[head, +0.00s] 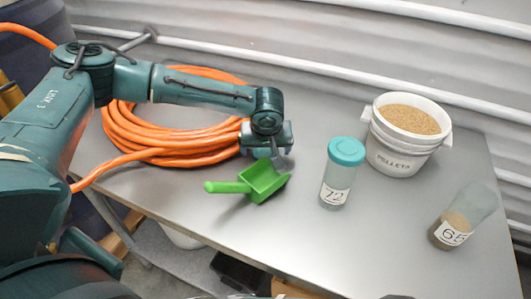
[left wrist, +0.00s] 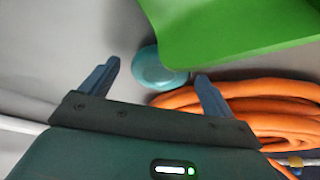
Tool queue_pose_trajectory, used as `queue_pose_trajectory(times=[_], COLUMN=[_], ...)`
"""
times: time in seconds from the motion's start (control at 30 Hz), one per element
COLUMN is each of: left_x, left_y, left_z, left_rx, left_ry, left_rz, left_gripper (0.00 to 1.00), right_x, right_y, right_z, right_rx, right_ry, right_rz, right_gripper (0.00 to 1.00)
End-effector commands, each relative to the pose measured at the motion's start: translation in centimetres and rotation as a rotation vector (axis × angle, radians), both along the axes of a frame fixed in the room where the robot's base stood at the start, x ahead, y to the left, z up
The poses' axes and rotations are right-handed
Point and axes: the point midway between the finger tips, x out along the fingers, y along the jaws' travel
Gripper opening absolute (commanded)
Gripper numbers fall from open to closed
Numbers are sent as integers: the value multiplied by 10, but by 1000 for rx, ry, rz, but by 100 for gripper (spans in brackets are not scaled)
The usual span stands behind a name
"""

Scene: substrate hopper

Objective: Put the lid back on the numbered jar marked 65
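Jar 65 (head: 453,232) stands at the right of the table in the head view, clear, with no lid on it and brown contents low inside. A loose teal lid (left wrist: 152,72) lies on the table in the left wrist view, its edge partly hidden by the green scoop; in the head view I cannot make it out clearly by my gripper. My left gripper (head: 273,158) is low over the table behind the scoop. In the left wrist view my left gripper (left wrist: 158,72) is open, with the lid showing beyond and between its fingers. My right gripper is not in view.
The green scoop (head: 263,181) lies close in front of the gripper. An orange hose coil (head: 135,140) lies at left. Jar 72 (head: 335,188), with its teal lid (head: 347,151) on, and a white pellet bucket (head: 392,161) stand at right. The table (head: 390,240) is clear between jars 72 and 65.

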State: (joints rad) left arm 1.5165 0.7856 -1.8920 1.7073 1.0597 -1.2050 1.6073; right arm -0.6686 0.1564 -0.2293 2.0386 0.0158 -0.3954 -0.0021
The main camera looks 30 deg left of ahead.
Motion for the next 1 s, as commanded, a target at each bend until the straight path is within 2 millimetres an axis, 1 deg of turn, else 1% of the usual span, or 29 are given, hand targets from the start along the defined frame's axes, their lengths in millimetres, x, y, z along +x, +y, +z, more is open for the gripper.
queue_pose_trajectory(times=[0.03,0.07,0.57,0.83,0.93,1.0], left_x=[0,0,0,0,0,0], left_y=[0,0,0,0,0,0], left_z=[0,0,0,3,13,24], left_rx=[0,0,0,-1,0,-2], left_ry=[0,0,0,0,-1,-2], left_rz=[0,0,0,0,0,1], left_gripper=[85,83,42,40,40,40], right_x=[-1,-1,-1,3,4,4], right_y=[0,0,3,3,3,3], right_z=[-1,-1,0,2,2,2], right_rx=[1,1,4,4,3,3], right_ry=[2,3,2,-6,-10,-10], right_rz=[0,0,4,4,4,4], right_gripper=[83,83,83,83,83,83])
